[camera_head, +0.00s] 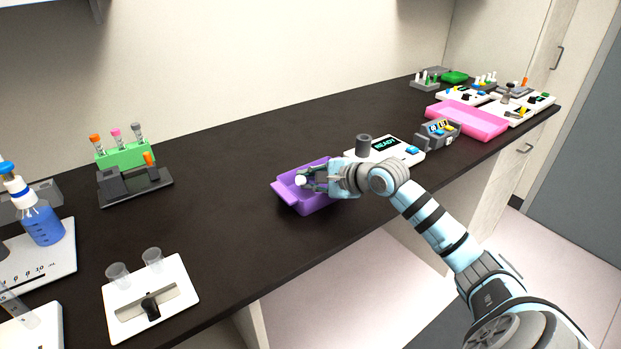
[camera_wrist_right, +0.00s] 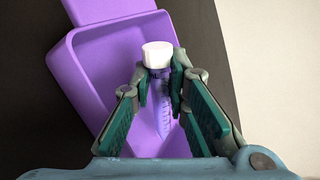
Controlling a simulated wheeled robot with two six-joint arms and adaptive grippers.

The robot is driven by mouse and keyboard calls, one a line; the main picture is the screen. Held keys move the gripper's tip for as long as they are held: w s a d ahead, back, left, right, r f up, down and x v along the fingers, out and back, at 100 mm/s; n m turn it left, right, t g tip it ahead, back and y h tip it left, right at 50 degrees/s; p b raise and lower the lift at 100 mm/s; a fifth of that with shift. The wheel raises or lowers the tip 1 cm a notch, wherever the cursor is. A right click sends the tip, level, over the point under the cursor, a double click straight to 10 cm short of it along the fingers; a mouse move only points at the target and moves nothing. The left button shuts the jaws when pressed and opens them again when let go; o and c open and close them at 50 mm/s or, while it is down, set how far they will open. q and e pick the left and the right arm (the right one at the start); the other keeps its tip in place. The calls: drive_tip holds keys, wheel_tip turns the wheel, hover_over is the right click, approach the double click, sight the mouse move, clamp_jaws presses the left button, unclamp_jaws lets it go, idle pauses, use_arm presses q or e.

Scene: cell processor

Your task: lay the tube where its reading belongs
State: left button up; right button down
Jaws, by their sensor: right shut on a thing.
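A tube with a white cap (camera_wrist_right: 157,55) is between the fingers of my right gripper (camera_wrist_right: 160,88) in the right wrist view. The gripper is shut on it, and the tube's body looks purple-tinted against the tray. The tube and right gripper (camera_head: 309,179) are over the purple tray (camera_head: 284,192) in the head view, where the white cap (camera_head: 300,181) shows. Whether the tube touches the tray floor I cannot tell. A white device with a screen reading READY (camera_head: 402,152) and a grey cylinder on top stands just behind the gripper. My left gripper is not in view.
A pink tray (camera_head: 467,119) lies farther right, beyond a grey holder (camera_head: 438,134) with coloured items. At left are a green rack (camera_head: 126,153) with several tubes, a blue bottle (camera_head: 41,224) and a white plate (camera_head: 185,283) with two cups. The counter's middle left is clear.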

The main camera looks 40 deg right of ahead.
drive_tip(key=shift+r, duration=0.1)
drive_tip(key=c, duration=1.5)
unclamp_jaws()
drive_tip(key=shift+c, duration=0.2)
drive_tip(key=shift+o, duration=0.4)
drive_tip(key=shift+s, duration=0.1)
drive_tip(key=shift+r, duration=0.1)
wheel_tip(320, 180, up, 10)
